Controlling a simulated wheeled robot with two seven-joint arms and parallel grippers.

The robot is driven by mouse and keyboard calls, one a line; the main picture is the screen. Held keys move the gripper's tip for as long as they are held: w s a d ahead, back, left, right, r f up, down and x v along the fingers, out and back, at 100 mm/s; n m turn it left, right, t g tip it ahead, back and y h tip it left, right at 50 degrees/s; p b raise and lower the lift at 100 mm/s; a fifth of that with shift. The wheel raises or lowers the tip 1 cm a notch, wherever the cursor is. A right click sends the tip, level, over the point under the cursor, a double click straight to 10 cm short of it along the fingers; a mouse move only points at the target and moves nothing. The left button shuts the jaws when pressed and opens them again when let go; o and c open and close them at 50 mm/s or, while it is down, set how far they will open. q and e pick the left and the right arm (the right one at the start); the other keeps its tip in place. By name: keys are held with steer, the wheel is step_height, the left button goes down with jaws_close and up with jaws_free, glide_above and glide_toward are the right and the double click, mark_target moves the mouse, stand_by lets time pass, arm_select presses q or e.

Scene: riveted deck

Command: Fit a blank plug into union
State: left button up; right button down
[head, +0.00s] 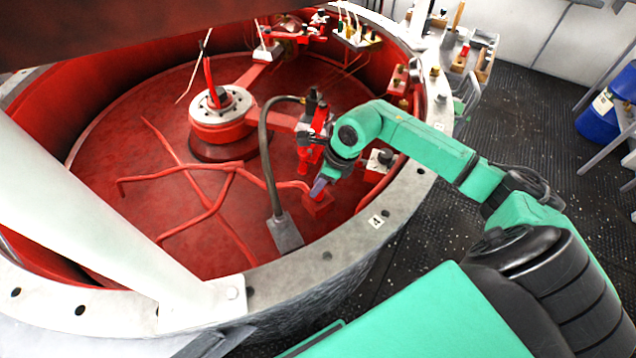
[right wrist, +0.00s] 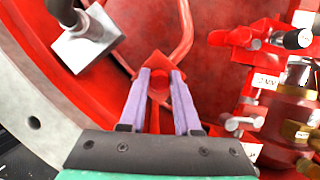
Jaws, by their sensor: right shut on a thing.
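My right gripper (head: 318,190) reaches down inside the red drum, its purple fingers pointing at a red block-like fitting (head: 317,206) at the end of a red pipe. This fitting looks like the union. In the right wrist view the fingers (right wrist: 161,77) are nearly parallel, shut on a small rounded red piece (right wrist: 160,78), likely the blank plug. The fitting (right wrist: 155,60) shows just beyond the fingertips. Red on red hides the plug's outline, and I cannot tell whether it sits in the union or only in front of it. My left gripper is out of view.
A grey bent pipe with a square foot (head: 284,232) stands left of the fitting. Red valve gear with brass parts (right wrist: 295,115) is close on the right. The drum's grey rim (head: 395,215) lies beneath my right arm. Red pipes (head: 200,205) cross the drum floor.

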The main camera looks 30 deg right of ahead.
steer(key=shift+f, duration=0.15)
steer(key=c, duration=0.5)
jaws_free()
steer(key=shift+c, duration=0.2)
steer(key=b+v, duration=0.2)
steer(key=v, duration=1.2)
steer(key=shift+r+b, duration=0.3)
steer(key=shift+s+d+f, duration=0.1)
